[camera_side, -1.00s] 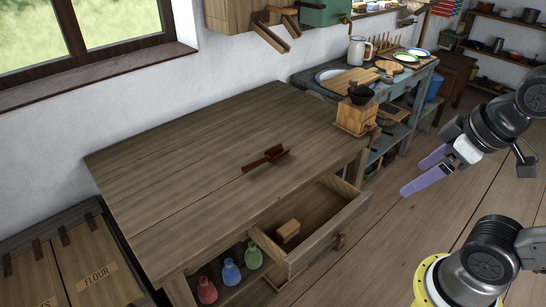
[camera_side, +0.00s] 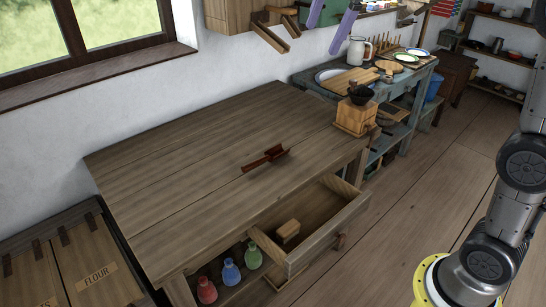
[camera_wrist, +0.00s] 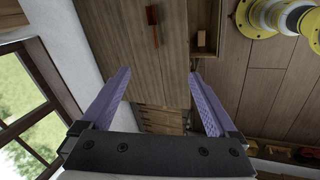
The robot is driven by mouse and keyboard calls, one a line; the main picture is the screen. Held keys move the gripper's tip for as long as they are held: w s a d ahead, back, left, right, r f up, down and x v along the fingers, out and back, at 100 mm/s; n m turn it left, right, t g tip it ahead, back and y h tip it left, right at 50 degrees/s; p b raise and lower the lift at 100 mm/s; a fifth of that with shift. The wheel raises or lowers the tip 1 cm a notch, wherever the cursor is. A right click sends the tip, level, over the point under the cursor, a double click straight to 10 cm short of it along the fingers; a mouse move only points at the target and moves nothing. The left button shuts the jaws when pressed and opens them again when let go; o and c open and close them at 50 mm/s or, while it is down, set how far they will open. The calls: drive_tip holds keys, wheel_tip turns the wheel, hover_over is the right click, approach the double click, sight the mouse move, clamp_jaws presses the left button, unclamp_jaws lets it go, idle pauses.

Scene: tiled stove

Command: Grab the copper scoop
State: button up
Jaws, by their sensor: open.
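The copper scoop (camera_side: 265,159), dark reddish-brown, lies on the wooden table top (camera_side: 190,150), near the edge above the open drawer. It also shows at the top of the wrist view (camera_wrist: 153,24), beyond my fingertips. My gripper (camera_side: 326,30) is at the top of the side view, high above the table and well apart from the scoop; only its purple fingers show there. In the wrist view my gripper (camera_wrist: 160,75) is open with nothing between the fingers.
A drawer (camera_side: 325,220) stands open at the table front with a wooden block (camera_side: 288,230) in it. Several coloured flasks (camera_side: 231,271) stand below. A coffee grinder (camera_side: 355,115) is at the table's right end. A wall cabinet (camera_side: 235,12) hangs above. The table around the scoop is clear.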

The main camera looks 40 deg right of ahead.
drive_tip(key=w+d+f+n+g, duration=0.15)
drive_tip(key=w+f, duration=0.35)
drive_tip(key=w, duration=0.5)
drive_tip(key=n+g, duration=0.1)
drive_tip(key=g, duration=0.2)
hover_over(274, 149)
drive_tip(key=s+a, duration=0.2)
drive_tip(key=f, duration=3.3)
drive_tip(key=shift+w+d, duration=0.1)
drive_tip(key=shift+w, duration=0.1)
drive_tip(key=shift+s+f, duration=0.2)
drive_tip(key=shift+f, duration=2.55)
drive_tip(key=c, duration=1.4)
clamp_jaws()
